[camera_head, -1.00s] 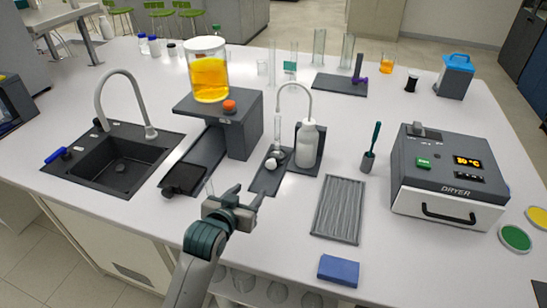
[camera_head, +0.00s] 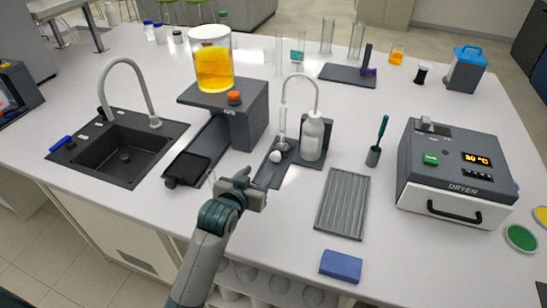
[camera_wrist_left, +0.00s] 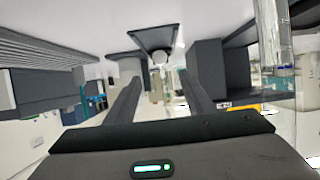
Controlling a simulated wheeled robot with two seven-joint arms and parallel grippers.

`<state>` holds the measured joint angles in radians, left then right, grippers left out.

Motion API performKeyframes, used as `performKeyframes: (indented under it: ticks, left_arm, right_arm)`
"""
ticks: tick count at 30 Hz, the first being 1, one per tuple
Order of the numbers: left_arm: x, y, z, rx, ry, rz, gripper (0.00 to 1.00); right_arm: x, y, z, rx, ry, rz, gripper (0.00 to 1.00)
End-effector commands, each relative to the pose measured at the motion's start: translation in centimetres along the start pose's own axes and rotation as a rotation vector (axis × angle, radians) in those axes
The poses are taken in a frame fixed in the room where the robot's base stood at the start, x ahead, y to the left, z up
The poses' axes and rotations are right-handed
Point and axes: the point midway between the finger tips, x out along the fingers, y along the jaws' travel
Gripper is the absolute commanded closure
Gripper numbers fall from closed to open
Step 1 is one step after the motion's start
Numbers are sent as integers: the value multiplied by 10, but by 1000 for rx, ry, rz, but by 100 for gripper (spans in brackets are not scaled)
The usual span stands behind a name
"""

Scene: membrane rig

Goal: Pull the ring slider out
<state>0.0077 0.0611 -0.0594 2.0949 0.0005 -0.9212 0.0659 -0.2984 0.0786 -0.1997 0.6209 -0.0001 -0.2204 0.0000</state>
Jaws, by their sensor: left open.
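A dark narrow plate (camera_head: 261,176) lies on the bench below a curved tube, with small white round parts (camera_head: 275,156) on it. It may be the ring slider; no clear ring shape can be made out. My left gripper (camera_head: 248,184) is open and empty, just in front of the plate's near end. In the left wrist view the two fingers (camera_wrist_left: 158,88) are spread apart, with the dark plate (camera_wrist_left: 155,38) and a pale round part (camera_wrist_left: 160,57) beyond and between them. No contact is visible. My right gripper is not in view.
A dark stand (camera_head: 245,123) with a beaker of orange liquid (camera_head: 213,68) is left of the plate. A white bottle (camera_head: 312,137) stands behind it. A ribbed tray (camera_head: 343,203), a blue block (camera_head: 341,266) and a dryer (camera_head: 455,175) are to the right. A sink (camera_head: 118,153) is at left.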

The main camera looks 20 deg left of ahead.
Motion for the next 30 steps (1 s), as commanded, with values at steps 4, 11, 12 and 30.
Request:
performKeyframes:
  ticks: [4, 11, 12, 30]
  left_arm:
    - [21, 0, -2, 0, -2, 0, 51]
    - [56, 0, -2, 0, -2, 0, 51]
    - [62, 0, -2, 0, -2, 0, 51]
    - [138, 0, 0, 0, -2, 0, 51]
  right_arm:
    - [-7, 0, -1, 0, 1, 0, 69]
    - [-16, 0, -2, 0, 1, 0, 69]
    - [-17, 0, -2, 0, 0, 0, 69]
    - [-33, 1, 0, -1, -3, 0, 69]
